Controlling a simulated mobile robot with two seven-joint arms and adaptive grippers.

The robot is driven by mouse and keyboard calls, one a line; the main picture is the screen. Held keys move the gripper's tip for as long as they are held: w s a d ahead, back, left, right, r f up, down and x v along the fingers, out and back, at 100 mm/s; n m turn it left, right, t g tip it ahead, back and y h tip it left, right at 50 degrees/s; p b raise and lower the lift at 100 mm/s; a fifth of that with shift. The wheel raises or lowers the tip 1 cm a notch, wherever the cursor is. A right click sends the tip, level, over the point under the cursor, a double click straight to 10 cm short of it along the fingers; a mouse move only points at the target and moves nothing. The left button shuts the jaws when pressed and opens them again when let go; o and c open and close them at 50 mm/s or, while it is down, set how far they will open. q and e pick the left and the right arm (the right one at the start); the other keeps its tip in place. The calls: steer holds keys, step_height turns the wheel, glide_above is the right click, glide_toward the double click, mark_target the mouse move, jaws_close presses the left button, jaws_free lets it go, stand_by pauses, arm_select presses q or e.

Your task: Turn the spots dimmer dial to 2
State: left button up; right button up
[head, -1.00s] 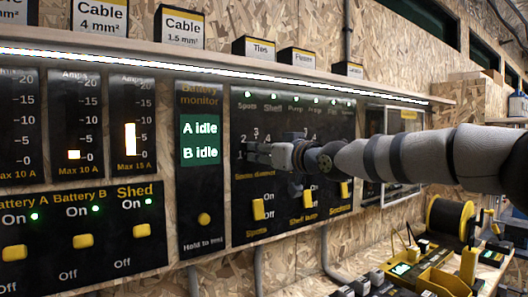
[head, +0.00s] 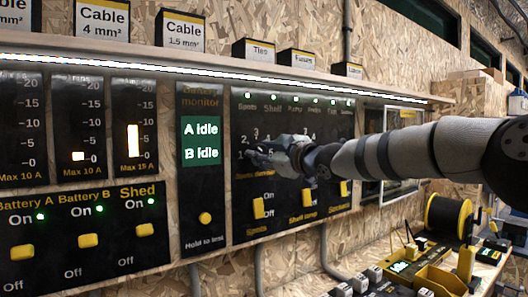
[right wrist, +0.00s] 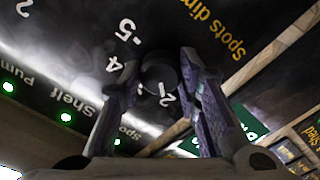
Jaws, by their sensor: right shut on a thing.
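The spots dimmer dial (right wrist: 160,72) is a small dark round knob on the black panel. In the right wrist view it sits between the two fingers of my right gripper (right wrist: 157,85), which are shut on it. A small pale mark near the dial's edge seems to point at the printed 2 beside it; the 4 and 5 also show. In the head view my right gripper (head: 264,156) reaches the panel from the right and hides most of the dial. The printed 2 and 3 show just above the fingers. My left gripper is not in view.
Yellow rocker switches (head: 258,208) lie below the dial. The battery monitor (head: 201,141) is to the left. A shelf (head: 225,68) with a light strip and label boxes runs above. A cable spool (head: 450,217) and yellow bins (head: 440,281) stand at the lower right.

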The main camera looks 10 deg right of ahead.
steer(key=shift+r, duration=0.2)
stand_by(0.3)
steer(key=o, duration=1.1)
steer(key=shift+o, duration=0.2)
steer(key=shift+f, duration=0.1)
steer(key=v, duration=1.2)
steer(key=shift+f, duration=0.1)
